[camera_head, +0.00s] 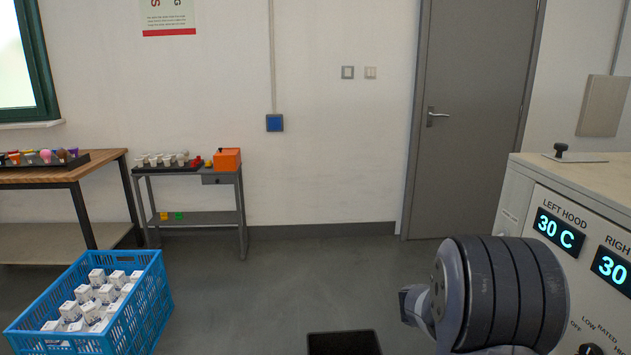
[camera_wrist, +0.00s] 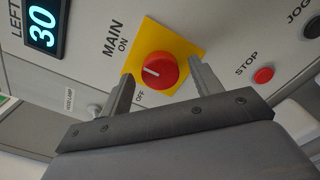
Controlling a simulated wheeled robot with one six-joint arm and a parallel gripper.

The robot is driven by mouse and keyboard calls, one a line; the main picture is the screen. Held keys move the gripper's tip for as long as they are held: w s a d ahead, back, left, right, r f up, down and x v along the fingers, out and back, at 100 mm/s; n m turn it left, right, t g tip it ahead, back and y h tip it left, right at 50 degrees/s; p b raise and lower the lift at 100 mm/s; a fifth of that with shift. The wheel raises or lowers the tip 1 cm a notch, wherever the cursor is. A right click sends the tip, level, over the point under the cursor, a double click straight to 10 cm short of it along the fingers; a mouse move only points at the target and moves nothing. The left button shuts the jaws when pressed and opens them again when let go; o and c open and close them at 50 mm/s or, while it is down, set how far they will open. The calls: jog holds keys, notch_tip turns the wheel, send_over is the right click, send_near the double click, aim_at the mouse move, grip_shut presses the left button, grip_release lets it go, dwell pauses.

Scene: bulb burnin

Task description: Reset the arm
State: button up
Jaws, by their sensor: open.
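My arm (camera_head: 500,295) is at the lower right in the head view, in front of the machine's panel. My gripper (camera_wrist: 162,92) is in the wrist view, its two fingers apart on either side of a red MAIN knob (camera_wrist: 158,71) on a yellow plate (camera_wrist: 187,37). Nothing shows held between the fingers. I cannot tell whether the fingers touch the knob. The knob's white mark points left, between the ON and OFF labels. The gripper's fingertips are hidden in the head view.
The machine (camera_head: 520,205) with lit displays stands at the right, with a red STOP button (camera_wrist: 263,75) near the knob. A blue crate (camera_head: 150,300) of white boxes stands on the floor at the left. A small grey table (camera_head: 192,218) stands by the wall. A black bin (camera_head: 343,343) is on the floor.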

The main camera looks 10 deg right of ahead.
jog(key=shift+w+a+n+p, duration=0.1)
jog(key=shift+a+n+p, duration=0.1)
jog(key=shift+n+p, duration=1.05)
jog(key=shift+s+a+n+p, duration=0.1)
jog(key=shift+a+n+p, duration=0.15)
jog(key=shift+n+p, duration=0.95)
jog(key=shift+w+a+n+p, duration=0.15)
jog(key=shift+n+p, duration=0.6)
jog(key=shift+p, duration=0.95)
